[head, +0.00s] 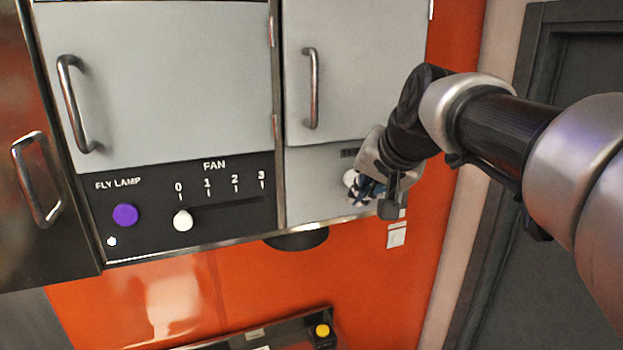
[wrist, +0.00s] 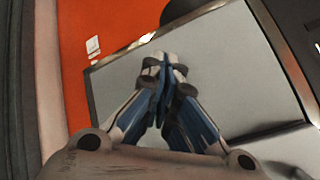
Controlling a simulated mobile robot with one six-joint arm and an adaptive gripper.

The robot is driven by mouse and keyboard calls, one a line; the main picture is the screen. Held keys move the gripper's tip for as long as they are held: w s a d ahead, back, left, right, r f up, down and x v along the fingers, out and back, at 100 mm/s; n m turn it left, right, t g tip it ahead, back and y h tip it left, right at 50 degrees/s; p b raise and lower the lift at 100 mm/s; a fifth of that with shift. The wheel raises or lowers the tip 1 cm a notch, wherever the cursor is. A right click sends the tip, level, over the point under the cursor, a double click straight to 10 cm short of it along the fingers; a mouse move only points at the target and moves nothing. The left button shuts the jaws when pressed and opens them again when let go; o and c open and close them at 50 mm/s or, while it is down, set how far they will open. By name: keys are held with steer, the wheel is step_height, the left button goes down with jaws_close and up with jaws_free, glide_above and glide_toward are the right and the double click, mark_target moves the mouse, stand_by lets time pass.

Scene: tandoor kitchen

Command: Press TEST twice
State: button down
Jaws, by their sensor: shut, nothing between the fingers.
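No TEST marking can be read in either view. In the head view my gripper (head: 358,188) is in front of the lower grey panel (head: 311,185) under the right cabinet door, and covers part of it. A small dark label (head: 349,153) sits just above the gripper, too small to read. A pale round spot shows at the fingertips; I cannot tell whether it is a button or part of the fingers. In the wrist view my gripper (wrist: 163,58) has its fingers together and empty over the grey panel (wrist: 215,75). Contact cannot be told.
A black panel left carries a purple FLY LAMP button (head: 125,215) and a FAN slider knob (head: 183,220) at 0. Door handles (head: 311,88) stick out above. A dark round fitting (head: 297,238) hangs below. A white wall switch (head: 397,235) and a yellow button (head: 322,331) are lower.

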steer(key=shift+w, duration=0.2)
steer(key=shift+w+a, duration=0.15)
steer(key=shift+w, duration=0.1)
steer(key=shift+w+a+p, duration=0.1)
steer(key=shift+w+p, duration=0.3)
stand_by(1.0)
steer(key=shift+s, duration=0.1)
steer(key=shift+s+d+b, duration=0.25)
steer(key=shift+s+b, duration=0.2)
steer(key=shift+s, duration=0.3)
steer(key=shift+s+d+b, duration=0.25)
steer(key=shift+s+b, duration=0.15)
steer(key=shift+s, duration=0.4)
steer(key=shift+s+d+b, duration=0.3)
steer(key=shift+s+b, duration=0.05)
steer(key=shift+s, duration=0.4)
steer(key=shift+s+d+b, duration=0.25)
steer(key=shift+s+b, duration=0.15)
steer(key=shift+s, duration=0.4)
